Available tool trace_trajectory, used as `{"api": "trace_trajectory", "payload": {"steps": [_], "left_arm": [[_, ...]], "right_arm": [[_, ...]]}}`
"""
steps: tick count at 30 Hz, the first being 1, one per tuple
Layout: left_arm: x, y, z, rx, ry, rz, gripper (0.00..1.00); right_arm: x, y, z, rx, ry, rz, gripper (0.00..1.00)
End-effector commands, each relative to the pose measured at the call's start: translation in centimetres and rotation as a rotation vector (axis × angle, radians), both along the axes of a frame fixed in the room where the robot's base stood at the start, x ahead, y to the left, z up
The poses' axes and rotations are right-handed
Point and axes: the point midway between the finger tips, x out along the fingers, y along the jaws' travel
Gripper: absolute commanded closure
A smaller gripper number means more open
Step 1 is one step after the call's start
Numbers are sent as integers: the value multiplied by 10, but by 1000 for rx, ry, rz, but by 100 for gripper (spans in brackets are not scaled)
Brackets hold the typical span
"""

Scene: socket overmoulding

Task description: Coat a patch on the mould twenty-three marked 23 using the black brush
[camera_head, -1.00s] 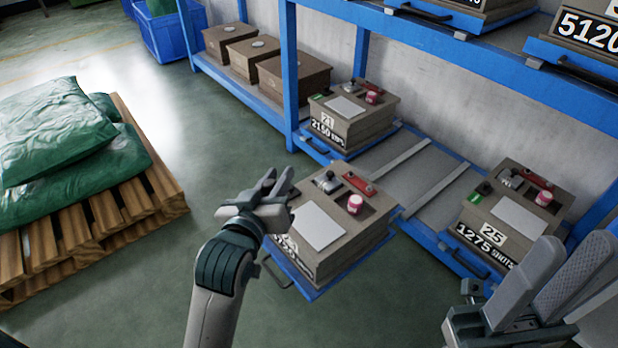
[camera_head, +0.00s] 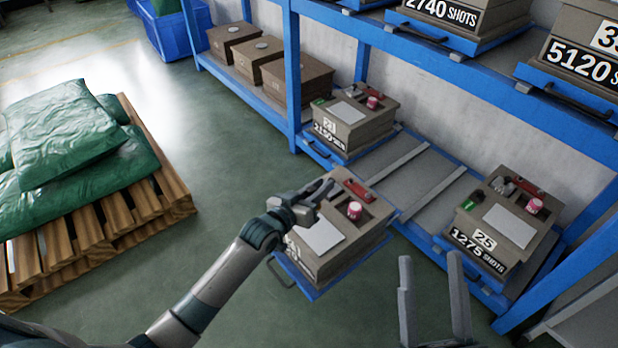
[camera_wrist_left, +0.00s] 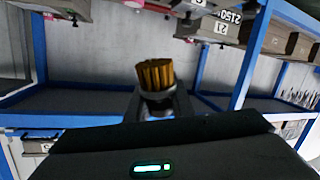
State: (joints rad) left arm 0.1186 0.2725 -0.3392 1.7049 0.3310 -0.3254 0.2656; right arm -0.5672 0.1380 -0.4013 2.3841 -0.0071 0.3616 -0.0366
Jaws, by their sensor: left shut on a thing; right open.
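My left gripper (camera_head: 322,190) is over the rear left of the middle mould (camera_head: 345,250), which sits on a pulled-out blue tray. It is shut on a brush, whose amber bristles (camera_wrist_left: 157,75) point up between the fingers in the left wrist view. The brush handle's colour does not show. My right gripper (camera_head: 431,260) is open and empty, at the lower right.
A mould marked 21 (camera_head: 352,134) stands behind, and one marked 25 (camera_head: 487,240) stands to the right. A blue rack (camera_head: 292,75) rises behind. A pallet (camera_head: 150,208) with green sacks is at left. Floor between is clear.

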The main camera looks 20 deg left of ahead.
Motion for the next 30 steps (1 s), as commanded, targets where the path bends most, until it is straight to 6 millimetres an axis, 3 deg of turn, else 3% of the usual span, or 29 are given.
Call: {"api": "trace_trajectory", "payload": {"steps": [6,11,23,30], "left_arm": [[16,30,-22,-4,9,12,100],[19,37,-27,-6,9,17,100],[18,37,-29,-7,9,17,100],[17,37,-38,-8,9,16,100]], "right_arm": [[-8,12,-28,-46,163,26,51],[-10,14,-37,-56,196,31,51],[-10,13,-35,-51,184,29,51],[-11,8,-20,-23,91,18,51]]}}
